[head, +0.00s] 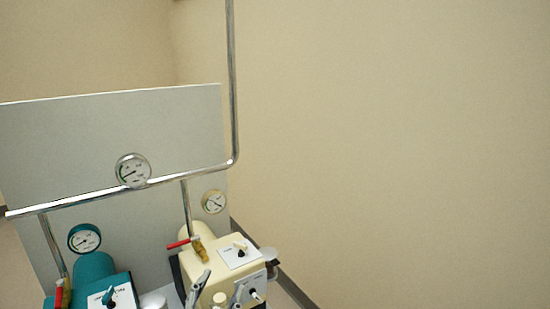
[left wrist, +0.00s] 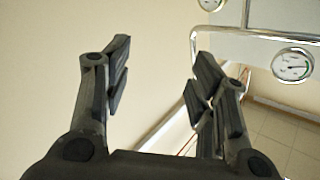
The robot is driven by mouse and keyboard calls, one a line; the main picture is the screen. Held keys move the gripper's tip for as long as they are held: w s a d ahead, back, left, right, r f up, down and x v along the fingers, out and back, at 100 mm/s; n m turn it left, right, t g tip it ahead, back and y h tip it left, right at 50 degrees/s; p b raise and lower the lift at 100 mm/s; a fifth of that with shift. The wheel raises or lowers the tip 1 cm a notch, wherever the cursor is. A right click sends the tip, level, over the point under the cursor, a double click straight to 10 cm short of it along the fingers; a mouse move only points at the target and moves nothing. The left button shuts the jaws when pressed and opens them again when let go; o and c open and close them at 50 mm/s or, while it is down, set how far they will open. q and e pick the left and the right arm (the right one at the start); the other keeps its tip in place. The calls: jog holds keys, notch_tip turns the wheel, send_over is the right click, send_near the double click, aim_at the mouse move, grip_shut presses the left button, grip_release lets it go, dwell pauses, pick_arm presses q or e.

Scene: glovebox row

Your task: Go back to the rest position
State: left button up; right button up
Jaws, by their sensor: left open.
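My left gripper (left wrist: 165,78) shows large in the left wrist view, its two dark fingers spread wide apart. Nothing is between them; only bare wall and part of a chrome rail show behind. In the head view, little of my left gripper can be made out; small grey parts at the bottom edge, in front of the cream machine (head: 215,260), may be its fingers. My right gripper is in neither view.
A chrome pipe (head: 232,85) bends into a rail before a grey panel (head: 110,125). It carries a round gauge (head: 132,170); another gauge (head: 215,201) is near the cream machine. A teal machine (head: 95,280) stands at lower left. The right side shows bare wall.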

pick_arm(q)
jog(key=s+a+f+n+g+y, duration=0.2)
jog(key=s+a+f+g, duration=0.25)
jog(key=f, duration=0.35)
jog(key=s+a+f+n+g+y, duration=0.1)
jog(key=s+a+f+n+g, duration=0.15)
jog(key=s+f, duration=0.4)
jog(key=s+a+f+g, duration=0.2)
jog(key=s+f+g, duration=0.7)
jog(key=s, duration=0.6)
notch_tip(320, 180, down, 28)
jog(key=s, duration=0.2)
jog(key=s+a+f+g, duration=0.1)
jog(key=s+a+f, duration=0.2)
jog(key=s+f, duration=1.2)
jog(key=shift+s+a, duration=0.15)
jog(key=shift+s, duration=0.35)
